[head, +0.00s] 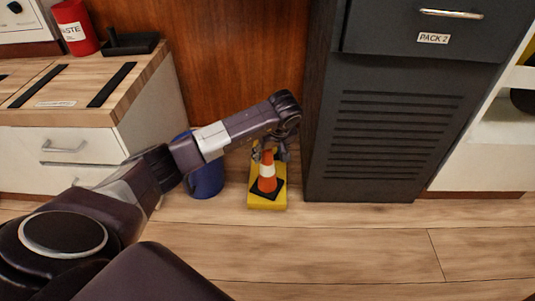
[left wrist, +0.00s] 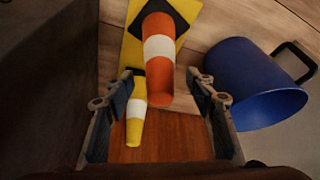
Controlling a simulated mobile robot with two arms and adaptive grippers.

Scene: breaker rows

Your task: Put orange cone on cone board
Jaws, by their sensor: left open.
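The orange cone (head: 267,172) has a white band and a black square base. It stands upright on the yellow cone board (head: 262,203) on the floor, and both also show in the left wrist view, the cone (left wrist: 159,78) and the board (left wrist: 133,52). A yellow cone (left wrist: 136,130) with a white band is beside it, mostly hidden in the head view. My left gripper (head: 269,151) is close above the orange cone. In the left wrist view its fingers (left wrist: 165,88) are spread apart, with the orange cone's tip between them and nothing gripped. My right gripper is out of view.
A blue bucket (head: 206,181) stands on the floor just left of the board. A dark vented cabinet (head: 385,135) is close on the right, and a wooden panel (head: 235,60) is behind. A drawer counter (head: 82,145) is at left. The floor in front is clear.

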